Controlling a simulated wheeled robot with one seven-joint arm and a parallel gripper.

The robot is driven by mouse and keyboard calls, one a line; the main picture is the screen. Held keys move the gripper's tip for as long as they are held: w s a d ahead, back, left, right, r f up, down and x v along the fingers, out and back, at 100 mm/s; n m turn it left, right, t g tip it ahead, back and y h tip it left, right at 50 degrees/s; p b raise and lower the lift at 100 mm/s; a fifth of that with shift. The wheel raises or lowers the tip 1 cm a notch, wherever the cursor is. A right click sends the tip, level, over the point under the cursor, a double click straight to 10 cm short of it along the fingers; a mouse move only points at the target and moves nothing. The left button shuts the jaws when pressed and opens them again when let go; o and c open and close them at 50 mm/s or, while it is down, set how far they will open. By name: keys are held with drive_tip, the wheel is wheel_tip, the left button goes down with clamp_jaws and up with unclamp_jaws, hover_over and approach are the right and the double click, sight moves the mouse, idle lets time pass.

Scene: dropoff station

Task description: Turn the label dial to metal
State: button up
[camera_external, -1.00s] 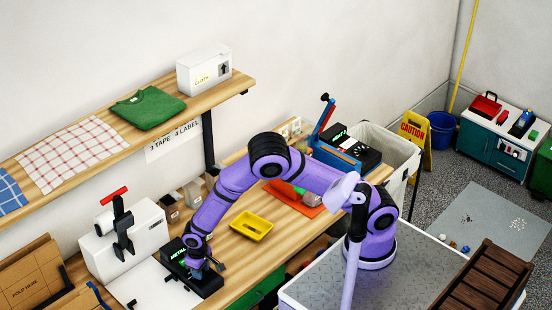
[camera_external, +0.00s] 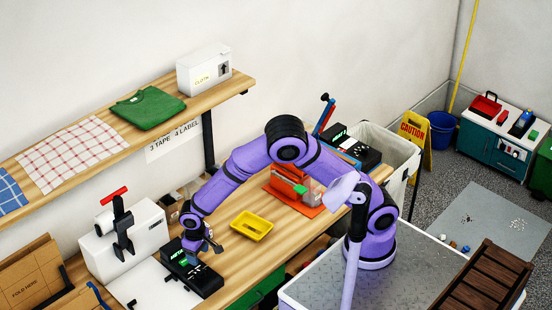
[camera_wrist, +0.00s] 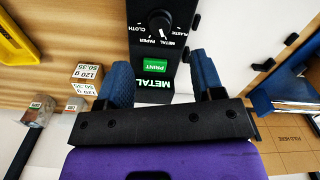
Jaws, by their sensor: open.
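The black label printer (camera_external: 196,275) stands on the wooden bench, with a lit display. In the wrist view, its display (camera_wrist: 154,91) reads METAL in the frame. A green PRINT button (camera_wrist: 155,65) lies between dial and display. My gripper (camera_external: 203,250) is open and empty above the printer, apart from the dial. Its blue fingers (camera_wrist: 161,70) show on either side of the printer in the wrist view.
A yellow tray (camera_external: 251,225) sits on the bench right of the printer. A white press with a red handle (camera_external: 114,195) stands at left. Small labelled boxes (camera_wrist: 88,72) are near the printer. An orange-based device (camera_external: 293,190) stands farther right. Bench around the tray is clear.

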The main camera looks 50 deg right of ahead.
wheel_tip(320, 180, up, 2)
drive_tip(key=shift+r, duration=0.1)
idle(0.5)
drive_tip(key=w+d+r+m+t+y, duration=0.1)
drive_tip(key=d+r+m+t+y, duration=0.1)
drive_tip(key=d+r, duration=2.1)
drive_tip(key=s+d+r+m+t+h, duration=0.1)
drive_tip(key=s+d+r+t+h, duration=0.1)
drive_tip(key=s+d, duration=1.6)
drive_tip(key=d+r+t, duration=0.1)
drive_tip(key=d+r, duration=0.1)
drive_tip(key=d, duration=0.2)
drive_tip(key=shift+s+d+r, duration=0.15)
drive_tip(key=shift+s+r, duration=0.05)
drive_tip(key=shift+s, duration=0.1)
